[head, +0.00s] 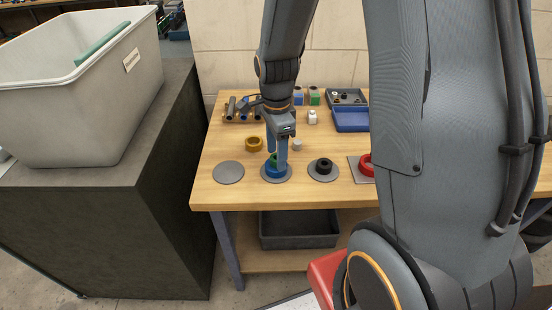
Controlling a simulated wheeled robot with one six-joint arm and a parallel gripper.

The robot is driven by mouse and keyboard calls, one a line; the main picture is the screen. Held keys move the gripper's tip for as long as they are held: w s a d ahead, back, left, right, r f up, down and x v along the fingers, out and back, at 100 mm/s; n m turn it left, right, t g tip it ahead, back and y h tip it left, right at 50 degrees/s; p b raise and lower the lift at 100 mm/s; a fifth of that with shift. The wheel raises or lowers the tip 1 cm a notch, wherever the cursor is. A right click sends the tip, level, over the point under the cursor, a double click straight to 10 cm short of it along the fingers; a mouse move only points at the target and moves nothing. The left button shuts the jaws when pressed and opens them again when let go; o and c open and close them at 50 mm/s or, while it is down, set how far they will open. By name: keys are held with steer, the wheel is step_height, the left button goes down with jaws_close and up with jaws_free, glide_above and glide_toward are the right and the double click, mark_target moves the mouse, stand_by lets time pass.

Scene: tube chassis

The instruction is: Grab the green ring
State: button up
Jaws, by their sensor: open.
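A green ring (273,159) shows as a small patch just above a blue ring (275,172), which lies on a round grey disc (288,178) near the table's front. My gripper (278,157) points down over the green ring, with its blue-grey fingers apart and open. One finger covers the right part of the green ring. I cannot tell whether the fingers touch it, nor exactly how it rests on the blue ring.
A brown ring (254,144) lies behind left, near an empty grey disc (229,173). A black ring (323,166) sits on a disc to the right, with a red ring (366,165) further right. A small pale block (297,146) stands close behind the gripper.

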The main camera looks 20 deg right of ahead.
steer(key=shift+f, duration=0.15)
steer(key=c, duration=1.1)
steer(key=shift+c, duration=0.2)
